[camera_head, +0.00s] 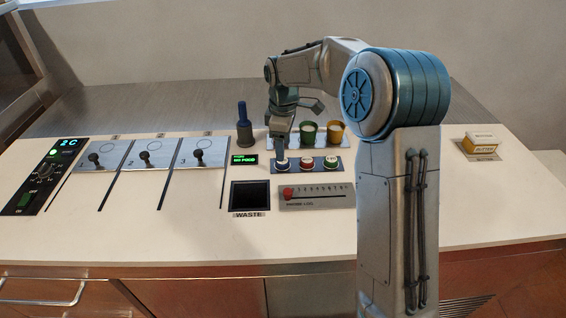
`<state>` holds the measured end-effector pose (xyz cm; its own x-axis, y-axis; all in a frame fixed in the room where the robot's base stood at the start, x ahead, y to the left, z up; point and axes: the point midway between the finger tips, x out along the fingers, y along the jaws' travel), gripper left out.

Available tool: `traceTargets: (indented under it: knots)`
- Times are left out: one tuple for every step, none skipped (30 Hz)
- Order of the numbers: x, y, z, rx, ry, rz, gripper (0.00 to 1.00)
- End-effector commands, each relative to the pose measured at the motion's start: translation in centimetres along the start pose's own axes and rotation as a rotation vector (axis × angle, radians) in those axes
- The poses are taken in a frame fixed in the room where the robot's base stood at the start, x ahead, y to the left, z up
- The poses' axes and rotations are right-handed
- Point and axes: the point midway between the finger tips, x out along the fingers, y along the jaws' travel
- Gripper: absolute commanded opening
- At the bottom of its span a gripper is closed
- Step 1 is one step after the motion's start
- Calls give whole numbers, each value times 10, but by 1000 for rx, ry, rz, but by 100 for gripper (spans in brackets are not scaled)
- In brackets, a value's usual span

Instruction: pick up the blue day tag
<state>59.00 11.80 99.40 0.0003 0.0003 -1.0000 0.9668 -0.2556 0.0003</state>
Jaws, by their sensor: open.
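The blue day tag (282,165) is a small round piece with a pale top, at the left end of a row on a dark blue-grey strip (344,166). A red tag (307,163) and a green tag (331,163) sit to its right. My gripper (281,153) points down directly over the blue tag, its fingertips close to the tag's top. It is open. I cannot tell whether the fingers touch the tag, and they hide part of its back edge.
Green (308,132) and yellow (336,131) cups stand behind the row. A dark blue bottle (243,127) stands left of my gripper. In front are a waste opening (250,196) and a slider panel (318,200). A butter box (482,143) sits far right.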

Motion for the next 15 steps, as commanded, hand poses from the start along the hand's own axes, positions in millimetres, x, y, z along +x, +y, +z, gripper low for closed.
traceTargets:
  knots:
    - [6, -1, 0, -1, -1, -3, 61]
    - [10, -2, -1, -1, -2, -4, 61]
    - [16, -2, -1, -2, -2, -4, 61]
    - [21, -3, -2, -2, -2, -5, 61]
    - [26, -3, -2, -2, -1, -4, 61]
    - [32, -3, -2, -2, -2, -4, 61]
    - [36, -3, -2, -2, -2, -3, 61]
    - [39, -3, -2, -1, -2, -2, 61]
    - [43, -3, -2, -1, -2, -2, 61]
    - [45, -3, -2, -1, -2, -1, 61]
    - [46, -3, -2, -1, -1, 0, 61]
    - [47, -2, -2, -1, -1, 0, 61]
    - [48, -2, -2, -1, 0, 0, 61]
    - [48, -2, -2, -1, 0, 1, 61]
    - [48, -2, -2, 0, 0, 1, 61]
